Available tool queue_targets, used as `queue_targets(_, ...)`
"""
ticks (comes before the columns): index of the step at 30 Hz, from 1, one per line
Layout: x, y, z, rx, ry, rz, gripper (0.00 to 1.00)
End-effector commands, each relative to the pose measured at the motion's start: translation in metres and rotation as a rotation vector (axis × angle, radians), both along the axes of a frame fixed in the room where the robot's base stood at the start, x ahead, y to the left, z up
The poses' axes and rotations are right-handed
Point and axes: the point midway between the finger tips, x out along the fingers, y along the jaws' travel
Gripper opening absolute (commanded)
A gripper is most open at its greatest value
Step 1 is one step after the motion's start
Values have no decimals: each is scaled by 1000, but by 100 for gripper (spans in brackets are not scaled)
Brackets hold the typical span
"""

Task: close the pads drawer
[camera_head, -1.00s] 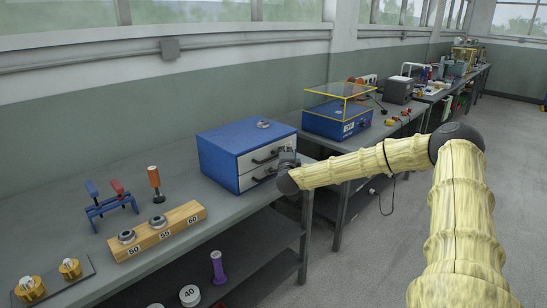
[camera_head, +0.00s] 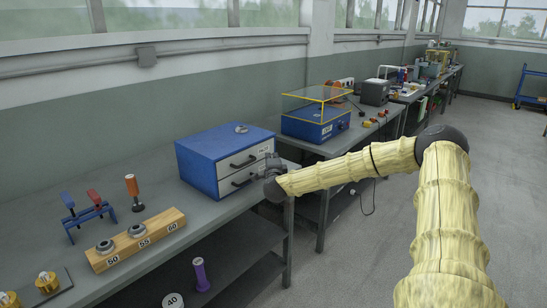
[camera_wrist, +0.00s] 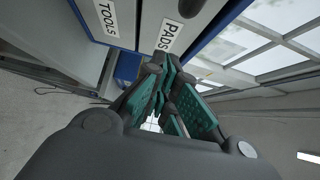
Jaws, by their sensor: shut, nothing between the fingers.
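A blue cabinet (camera_head: 205,160) with two pale drawer fronts and dark handles stands on the grey bench. In the wrist view, the labels read PADS and TOOLS; the pads drawer (camera_wrist: 168,35) is the upper one. Its front (camera_head: 250,153) looks about flush with the cabinet, though a small gap cannot be ruled out. The tools drawer (camera_head: 235,182) below also looks shut. My gripper (camera_head: 271,163) is at the right end of the drawer fronts. In the wrist view its green-padded fingers (camera_wrist: 160,75) are shut and empty, close to the PADS label; contact cannot be told.
A wooden block with rings (camera_head: 135,240), an orange-handled tool (camera_head: 133,190) and a blue rack (camera_head: 85,215) stand left of the cabinet. A clear-lidded blue box (camera_head: 315,125) is on the bench beyond. The floor (camera_head: 350,255) at right is open.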

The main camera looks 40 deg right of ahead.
Motion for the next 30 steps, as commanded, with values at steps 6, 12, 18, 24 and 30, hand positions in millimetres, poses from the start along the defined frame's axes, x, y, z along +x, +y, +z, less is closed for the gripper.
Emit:
queue_targets(6,-35,25,-1,3,0,-2,0)
queue_targets(12,-63,43,-1,3,0,-7,0)
queue_targets(18,-77,57,-1,1,0,-5,0)
queue_targets(24,-81,61,-1,1,2,-4,0)
queue_targets(30,-80,63,-2,-2,5,1,0)
